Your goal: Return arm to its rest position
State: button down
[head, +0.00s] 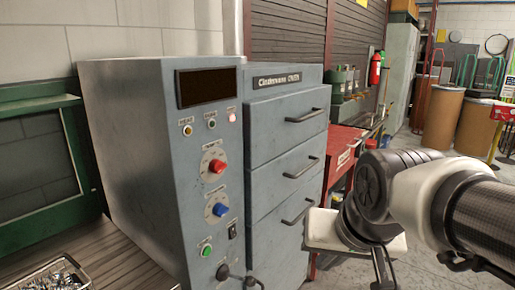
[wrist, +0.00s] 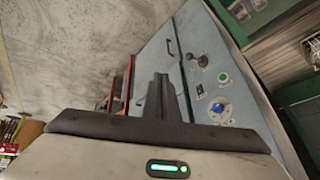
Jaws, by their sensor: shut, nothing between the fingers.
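My arm reaches in from the right side of the head view, in front of the blue-grey oven cabinet (head: 140,150) and its drawers. In the wrist view my gripper (wrist: 161,88) is shut and empty, its dark fingers together in the middle of the picture. It holds no object. The oven's front also shows in the wrist view (wrist: 235,60), beyond the fingers and to their right. In the head view the fingers are hard to make out below the pale hand.
The oven's panel carries a red knob (head: 217,166), a blue knob (head: 220,210) and a green button (head: 206,250). A red cabinet (head: 342,145) stands beyond it. A green-framed unit (head: 75,150) is at left. Brown drums (head: 441,118) stand far back. Open floor shows at right.

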jog(key=s+d+n+p, duration=0.1)
jog(key=s+d, duration=0.1)
jog(key=s, duration=0.5)
notch_tip(320, 180, up, 18)
jog(key=p, duration=1.8)
jog(key=shift+w+h, duration=0.4)
jog(key=shift+r, duration=0.1)
